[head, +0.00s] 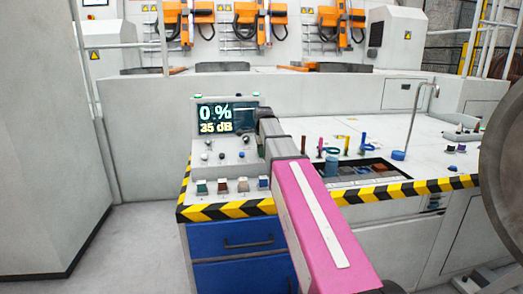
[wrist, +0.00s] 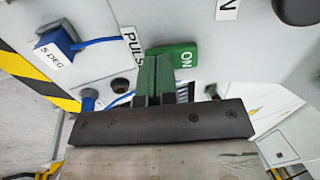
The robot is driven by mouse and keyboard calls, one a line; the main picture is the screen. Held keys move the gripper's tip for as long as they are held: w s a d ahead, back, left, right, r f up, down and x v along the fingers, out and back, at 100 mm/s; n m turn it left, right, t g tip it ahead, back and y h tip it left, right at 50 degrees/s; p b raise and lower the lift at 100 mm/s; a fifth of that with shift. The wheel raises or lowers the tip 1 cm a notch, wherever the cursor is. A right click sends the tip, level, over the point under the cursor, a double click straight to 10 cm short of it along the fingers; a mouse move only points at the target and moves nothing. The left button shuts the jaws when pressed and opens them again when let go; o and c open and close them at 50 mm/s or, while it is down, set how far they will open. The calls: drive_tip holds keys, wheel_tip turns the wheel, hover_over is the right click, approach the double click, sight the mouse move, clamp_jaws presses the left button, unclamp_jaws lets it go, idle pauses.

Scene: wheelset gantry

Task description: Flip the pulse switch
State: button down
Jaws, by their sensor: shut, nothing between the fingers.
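The control panel (head: 205,165) stands at the left end of the bench, with several small knobs and toggles on its top. In the wrist view, a partly covered label reading "PULS" (wrist: 130,45) and a green ON label (wrist: 184,57) lie just beyond my gripper (wrist: 154,68). Its fingers are shut with nothing between them and reach over the panel between these labels. The pulse switch lever cannot be made out; the fingers may hide it.
A display (head: 228,117) reads 0 % and 35 dB. A blue block marked 5 DEG (wrist: 57,40) with a blue cable sits near the striped edge. A bench tray (head: 395,185) with probes stands right of my arm. Blue drawers (head: 235,240) are below.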

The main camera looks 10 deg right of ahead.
drive_tip(key=shift+s+f+t, duration=0.3)
drive_tip(key=shift+f+t, duration=0.15)
drive_tip(key=shift+t, duration=0.05)
drive_tip(key=shift+w, duration=0.25)
drive_tip(key=shift+r, duration=0.1)
drive_tip(key=shift+r, duration=0.1)
drive_tip(key=shift+w+r, duration=0.1)
drive_tip(key=shift+r, duration=0.55)
